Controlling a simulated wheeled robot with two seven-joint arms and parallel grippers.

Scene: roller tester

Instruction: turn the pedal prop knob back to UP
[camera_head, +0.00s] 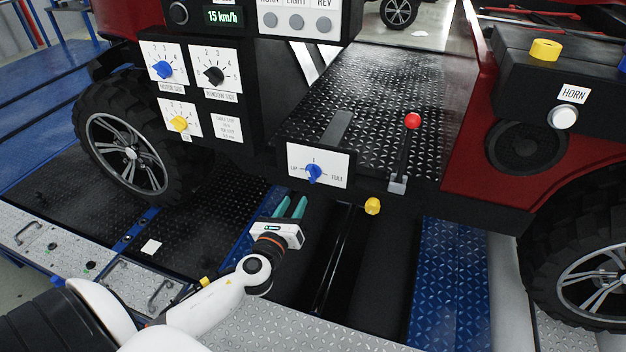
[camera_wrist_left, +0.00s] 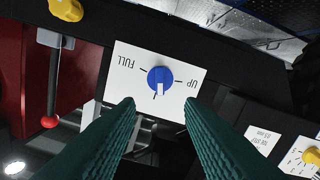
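The pedal prop knob (camera_head: 314,173) is blue and sits on a white plate (camera_head: 300,155) marked UP at left and FULL at right, on the black panel. The wrist view shows the knob (camera_wrist_left: 160,78) and plate upside down, with UP at right. There the knob's white pointer points down, close to the middle mark, between UP and FULL. My left gripper (camera_head: 292,204) has teal fingers, spread apart and empty, below and left of the knob. In the wrist view the left gripper (camera_wrist_left: 159,104) has its fingertips either side of the knob's line, not touching it.
A red-balled lever (camera_head: 412,121) stands right of the plate, and a yellow knob (camera_head: 373,206) sticks out below it. A panel with blue, black and yellow knobs (camera_head: 179,123) is at upper left. An open dark gap lies below the plate.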

